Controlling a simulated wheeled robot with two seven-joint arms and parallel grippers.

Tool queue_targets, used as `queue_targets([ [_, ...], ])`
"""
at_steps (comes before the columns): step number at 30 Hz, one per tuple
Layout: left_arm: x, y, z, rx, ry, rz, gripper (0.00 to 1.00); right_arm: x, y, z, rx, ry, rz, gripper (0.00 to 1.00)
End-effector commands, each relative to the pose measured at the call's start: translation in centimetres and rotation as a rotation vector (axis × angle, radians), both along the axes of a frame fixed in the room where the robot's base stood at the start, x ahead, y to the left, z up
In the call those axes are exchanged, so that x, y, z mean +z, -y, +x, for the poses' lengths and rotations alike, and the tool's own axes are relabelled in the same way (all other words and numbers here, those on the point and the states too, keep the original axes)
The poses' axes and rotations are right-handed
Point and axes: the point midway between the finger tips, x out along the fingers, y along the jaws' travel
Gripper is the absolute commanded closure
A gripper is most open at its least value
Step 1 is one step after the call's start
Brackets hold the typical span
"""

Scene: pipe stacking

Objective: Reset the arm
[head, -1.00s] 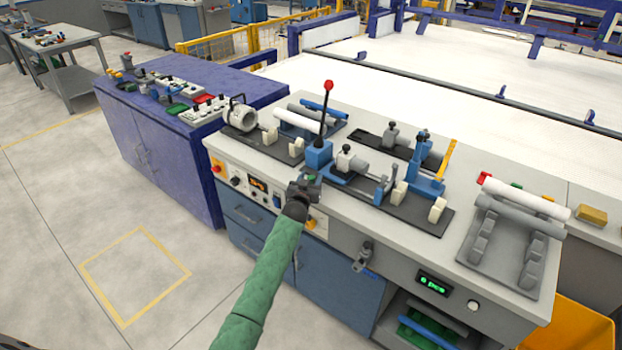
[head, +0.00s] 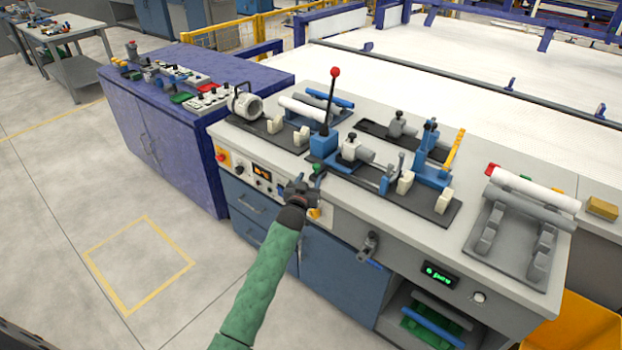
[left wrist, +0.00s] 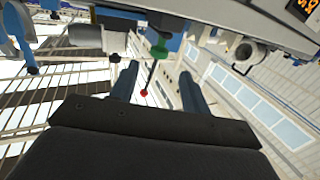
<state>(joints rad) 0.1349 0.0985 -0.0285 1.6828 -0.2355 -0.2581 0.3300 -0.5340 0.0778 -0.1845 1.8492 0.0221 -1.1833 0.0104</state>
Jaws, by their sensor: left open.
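My left gripper (head: 303,187) is at the front edge of the workbench, close to the control panel and below the blue lever base (head: 323,145). In the left wrist view its two fingers (left wrist: 158,88) stand apart with nothing between them. Behind them shows the lever with a red knob (left wrist: 144,93), which stands upright in the head view (head: 334,72). My green left arm reaches up from the bottom of the head view. My right gripper is in neither view.
The workbench (head: 470,255) carries black fixtures with white blocks. A rack (head: 515,235) at the right holds a white pipe (head: 537,189) and a grey pipe. A purple cabinet (head: 190,135) stands at the left. Open floor lies front left.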

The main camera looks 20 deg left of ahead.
Motion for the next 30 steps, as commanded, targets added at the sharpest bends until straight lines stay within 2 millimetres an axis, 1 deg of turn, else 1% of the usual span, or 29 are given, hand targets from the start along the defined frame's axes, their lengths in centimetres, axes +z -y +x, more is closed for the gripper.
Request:
queue_targets([
  [16,-0.1,0.0,-0.1,0.001,-0.005,0.018,0.53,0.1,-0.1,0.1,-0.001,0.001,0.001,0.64],
  [20,-1.6,-0.5,-0.2,0.025,-0.090,0.057,0.53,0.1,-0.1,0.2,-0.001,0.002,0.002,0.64],
  [24,-4.0,-1.0,-0.8,0.051,-0.247,0.085,0.53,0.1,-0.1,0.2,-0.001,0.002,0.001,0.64],
  [26,-4.9,-0.9,-1.3,0.054,-0.317,0.095,0.53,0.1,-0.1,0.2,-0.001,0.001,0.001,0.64],
  [30,-6.5,0.3,-2.7,0.037,-0.466,0.109,0.53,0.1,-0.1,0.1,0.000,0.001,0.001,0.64],
])
